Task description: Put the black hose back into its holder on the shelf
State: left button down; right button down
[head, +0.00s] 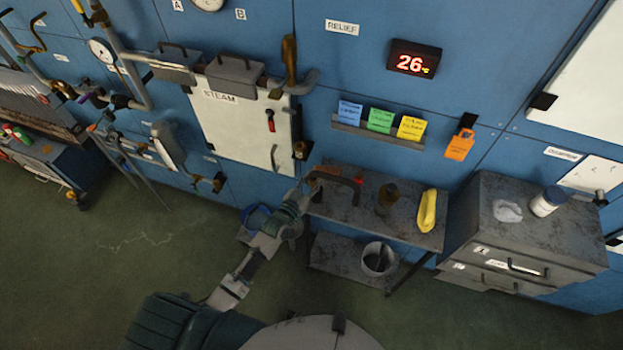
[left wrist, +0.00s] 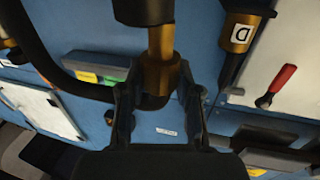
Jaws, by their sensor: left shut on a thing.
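The black hose (head: 338,179) curves in an arc over the left end of the grey shelf table (head: 330,207). In the left wrist view the black hose (left wrist: 75,92) bends round to a brass fitting (left wrist: 158,75) between my fingers. My left gripper (head: 303,190) is at the table's left edge, shut on the hose's brass end; its fingers also show in the left wrist view (left wrist: 158,105). A dark brown cup-like piece (head: 387,196) stands on the table; I cannot tell if it is the hose's holder. My right gripper is not in view.
A yellow object (head: 427,210) lies on the table's right side. A bucket (head: 379,259) stands on its lower shelf. A grey cabinet (head: 545,235) is at right. A brass wall fitting (head: 301,149) and white steam panel (head: 240,130) are close behind my gripper.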

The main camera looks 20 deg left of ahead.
pick_arm(q)
jog(key=shift+d+r, duration=0.1)
jog(key=shift+d, duration=0.4)
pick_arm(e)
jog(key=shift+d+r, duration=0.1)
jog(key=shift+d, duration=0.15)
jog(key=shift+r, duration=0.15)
pick_arm(q)
jog(key=shift+d+p, duration=0.2)
jog(key=shift+p, duration=0.2)
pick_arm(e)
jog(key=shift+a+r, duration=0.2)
